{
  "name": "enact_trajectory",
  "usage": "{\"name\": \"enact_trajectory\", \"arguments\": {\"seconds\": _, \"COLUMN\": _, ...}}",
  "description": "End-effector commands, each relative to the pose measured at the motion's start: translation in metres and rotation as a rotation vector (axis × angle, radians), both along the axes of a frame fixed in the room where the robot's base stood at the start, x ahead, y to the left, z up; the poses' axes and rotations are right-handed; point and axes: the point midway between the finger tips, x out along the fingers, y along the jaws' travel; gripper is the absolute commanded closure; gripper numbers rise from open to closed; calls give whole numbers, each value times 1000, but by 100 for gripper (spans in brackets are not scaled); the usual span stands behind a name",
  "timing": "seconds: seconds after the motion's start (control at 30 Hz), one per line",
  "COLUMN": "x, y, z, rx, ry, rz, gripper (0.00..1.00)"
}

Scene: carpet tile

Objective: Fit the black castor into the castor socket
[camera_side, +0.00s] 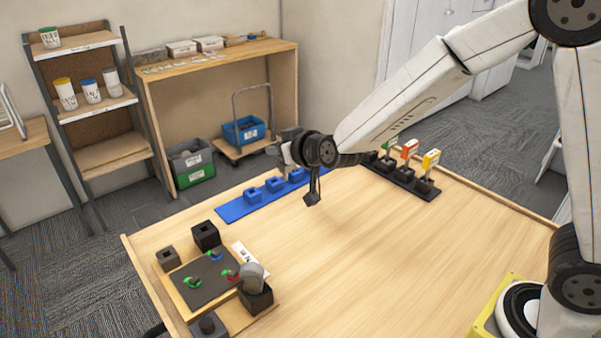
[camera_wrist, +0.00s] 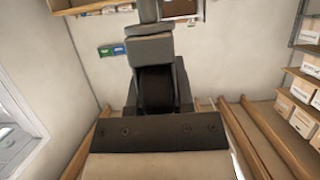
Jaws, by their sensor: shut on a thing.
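My gripper (camera_side: 290,150) is raised over the far part of the table, pointing left towards the back wall. In the wrist view its dark jaws are closed around the black wheel of the castor (camera_wrist: 154,90). The castor's grey body and narrow stem extend away from the jaws. In the side view the castor is small and hard to separate from the gripper. I cannot tell for certain which block is the castor socket; a black block with a square opening (camera_side: 206,235) and a smaller grey-brown one (camera_side: 167,258) stand at the table's left, far from my gripper.
A board (camera_side: 210,280) with coloured pieces lies at the left, beside a dark box (camera_side: 257,297) holding a grey rounded piece. A blue strip (camera_side: 232,210) with several blue blocks lies behind. A black rack (camera_side: 400,178) with coloured tags stands at the back right. The table's middle is clear.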

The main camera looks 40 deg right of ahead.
Motion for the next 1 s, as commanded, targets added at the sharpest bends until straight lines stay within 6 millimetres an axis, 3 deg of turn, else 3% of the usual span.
{"name": "enact_trajectory", "arguments": {"seconds": 0.3, "x": -17, "y": -2, "z": 8, "rx": 1, "ry": -1, "rz": 0, "gripper": 100}}
{"name": "enact_trajectory", "arguments": {"seconds": 1.0, "x": -18, "y": -2, "z": 9, "rx": 0, "ry": -1, "rz": 2, "gripper": 100}}
